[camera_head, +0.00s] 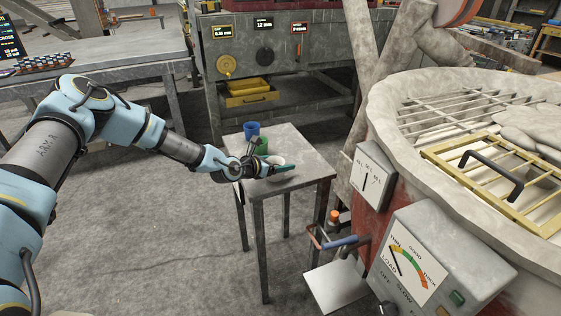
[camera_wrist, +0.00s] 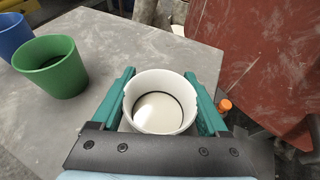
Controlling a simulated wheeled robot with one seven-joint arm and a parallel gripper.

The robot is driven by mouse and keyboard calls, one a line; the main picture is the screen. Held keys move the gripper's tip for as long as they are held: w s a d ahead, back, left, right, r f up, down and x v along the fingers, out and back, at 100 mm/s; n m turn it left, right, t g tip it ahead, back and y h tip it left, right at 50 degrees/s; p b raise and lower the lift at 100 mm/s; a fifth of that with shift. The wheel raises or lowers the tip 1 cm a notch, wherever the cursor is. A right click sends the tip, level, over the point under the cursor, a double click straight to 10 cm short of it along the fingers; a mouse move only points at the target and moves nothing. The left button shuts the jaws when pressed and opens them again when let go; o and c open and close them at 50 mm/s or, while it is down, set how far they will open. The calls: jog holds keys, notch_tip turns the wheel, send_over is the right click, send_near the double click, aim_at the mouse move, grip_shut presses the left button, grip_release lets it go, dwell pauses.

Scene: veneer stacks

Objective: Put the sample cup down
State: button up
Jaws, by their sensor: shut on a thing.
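The sample cup (camera_wrist: 160,103) is white and round, with a dark ring low inside it. In the wrist view it stands upright between the two green fingers of my gripper (camera_wrist: 163,100), which is shut on it. In the head view the white cup (camera_head: 277,160) shows at my gripper (camera_head: 282,168), over the small grey table (camera_head: 300,150). I cannot tell whether the cup's base touches the tabletop. A green cup (camera_wrist: 50,68) and a blue cup (camera_wrist: 12,36) stand on the table to the left in the wrist view.
A large round vat (camera_head: 385,105) with a grille and yellow frame stands at the right. Its gauge box (camera_head: 420,262) and a small metal plate (camera_head: 337,286) are near the table's right side. The tabletop behind the held cup is bare in the wrist view.

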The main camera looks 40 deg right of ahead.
jog(key=shift+f, duration=0.1)
jog(key=o, duration=1.3)
jog(key=shift+r, duration=0.2)
jog(key=shift+w+a, duration=0.1)
jog(key=shift+a, duration=0.25)
jog(key=b+v, duration=0.3)
jog(key=v, duration=0.8)
jog(key=shift+a+r, duration=0.1)
jog(key=shift+a, duration=0.05)
